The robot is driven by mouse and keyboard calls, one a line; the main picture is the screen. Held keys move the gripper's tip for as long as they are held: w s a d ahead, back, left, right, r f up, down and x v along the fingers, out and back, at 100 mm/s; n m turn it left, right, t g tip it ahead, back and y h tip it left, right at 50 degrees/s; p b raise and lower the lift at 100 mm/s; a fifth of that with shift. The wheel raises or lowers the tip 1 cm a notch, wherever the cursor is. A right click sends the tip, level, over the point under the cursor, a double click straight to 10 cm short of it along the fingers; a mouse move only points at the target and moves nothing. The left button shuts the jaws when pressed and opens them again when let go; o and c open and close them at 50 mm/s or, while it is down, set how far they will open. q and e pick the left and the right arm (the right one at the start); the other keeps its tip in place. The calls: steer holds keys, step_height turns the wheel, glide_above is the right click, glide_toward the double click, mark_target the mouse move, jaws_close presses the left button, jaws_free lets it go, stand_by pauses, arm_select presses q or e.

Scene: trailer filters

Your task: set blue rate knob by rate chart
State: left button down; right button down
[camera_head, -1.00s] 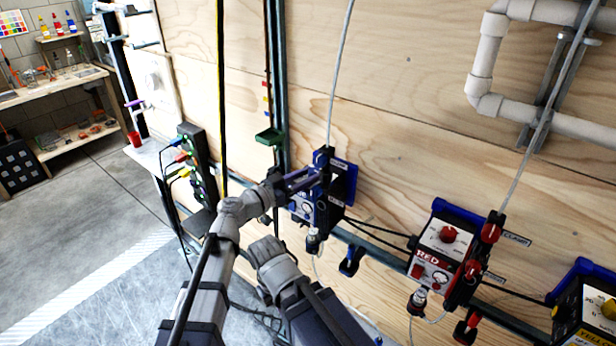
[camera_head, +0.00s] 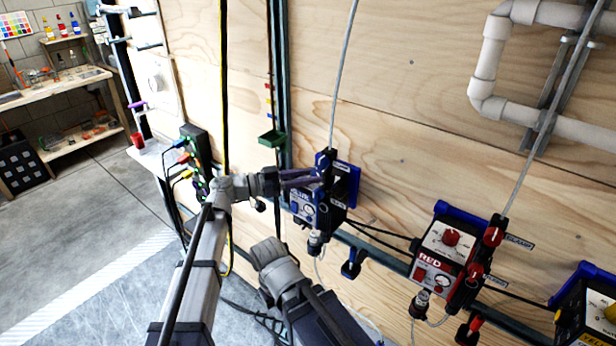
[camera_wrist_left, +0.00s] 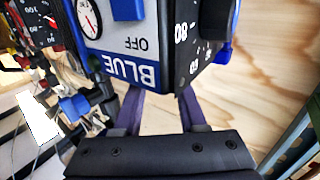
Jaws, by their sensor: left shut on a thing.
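The blue box (camera_head: 304,207), with a blue-edged panel and dark fittings, is mounted on the wood wall. In the left wrist view its BLUE panel (camera_wrist_left: 118,45) looks upside down, with a small gauge (camera_wrist_left: 88,18) and the word OFF. A black side face with white numbers (camera_wrist_left: 187,45) shows beside it. My left gripper (camera_head: 318,181) reaches the box from the left, shut on what seems to be the blue rate knob. In the left wrist view the box hides its purple fingertips and the thing between them. I see no rate chart clearly. My right gripper is not in view.
A red box (camera_head: 445,250) and a yellow box (camera_head: 588,312) hang farther right. A rail (camera_head: 385,262) and dark hoses run between the boxes. A grey pipe (camera_head: 487,60) is upper right.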

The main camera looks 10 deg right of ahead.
arm_select(q)
steer(key=shift+c, duration=2.3)
jaws_free()
steer(key=a, duration=0.7)
steer(key=shift+s+a, duration=0.2)
steer(key=shift+a, duration=0.2)
